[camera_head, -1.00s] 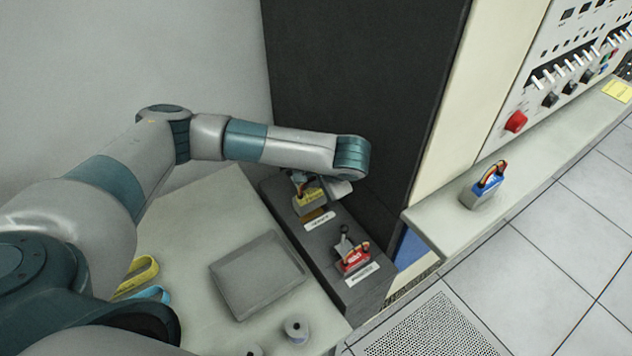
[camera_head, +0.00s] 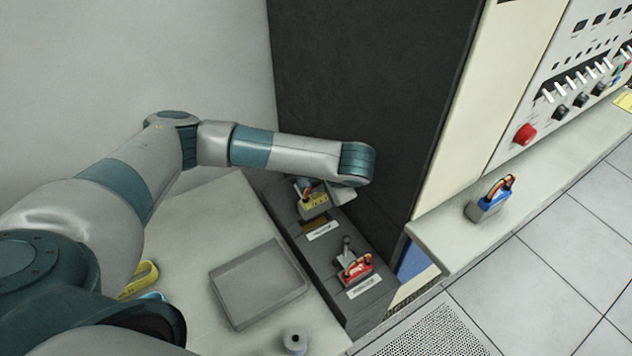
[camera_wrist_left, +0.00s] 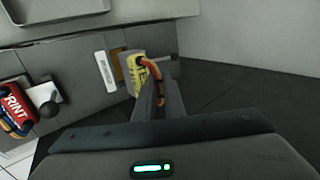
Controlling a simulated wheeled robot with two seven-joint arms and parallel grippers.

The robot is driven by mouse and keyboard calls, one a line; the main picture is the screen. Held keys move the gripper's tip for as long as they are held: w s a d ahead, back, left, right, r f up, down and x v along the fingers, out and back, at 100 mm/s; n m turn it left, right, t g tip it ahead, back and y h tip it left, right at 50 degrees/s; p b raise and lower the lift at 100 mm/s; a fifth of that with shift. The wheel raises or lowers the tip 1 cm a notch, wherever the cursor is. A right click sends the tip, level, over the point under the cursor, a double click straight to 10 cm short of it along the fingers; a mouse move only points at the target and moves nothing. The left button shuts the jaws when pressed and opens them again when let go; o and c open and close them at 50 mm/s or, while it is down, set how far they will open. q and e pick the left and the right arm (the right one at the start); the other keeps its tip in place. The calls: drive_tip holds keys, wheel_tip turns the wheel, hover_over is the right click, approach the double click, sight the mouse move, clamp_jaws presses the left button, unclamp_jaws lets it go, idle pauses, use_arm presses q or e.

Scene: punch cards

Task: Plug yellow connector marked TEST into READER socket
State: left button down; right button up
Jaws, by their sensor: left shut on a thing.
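The yellow connector (camera_head: 316,203), with dark lettering too small to read surely, is at the far end of the dark grey socket box (camera_head: 372,310). It also shows in the wrist view (camera_wrist_left: 137,75). My left gripper (camera_wrist_left: 158,95) is shut on it by its red and orange cable loop. A brown socket opening (camera_head: 315,222) shows right beside the connector, between it and a white label (camera_head: 323,231) that is hard to read. I cannot tell whether the connector is seated or just above. My right gripper is not in view.
A red connector marked PRINT (camera_wrist_left: 14,107) sits on the same box, beside a small lever (camera_head: 346,246). A grey tray (camera_head: 258,284) lies on the pale table. A dark cabinet (camera_head: 365,70) rises behind the box.

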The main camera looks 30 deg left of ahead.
sight(318, 202)
use_arm(q)
drive_tip(key=shift+f, duration=0.75)
drive_tip(key=shift+f+b, duration=0.8)
drive_tip(key=shift+f, duration=0.3)
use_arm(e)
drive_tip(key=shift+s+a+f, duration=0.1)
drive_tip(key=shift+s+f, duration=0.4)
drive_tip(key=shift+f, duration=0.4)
use_arm(q)
drive_tip(key=shift+b, duration=0.5)
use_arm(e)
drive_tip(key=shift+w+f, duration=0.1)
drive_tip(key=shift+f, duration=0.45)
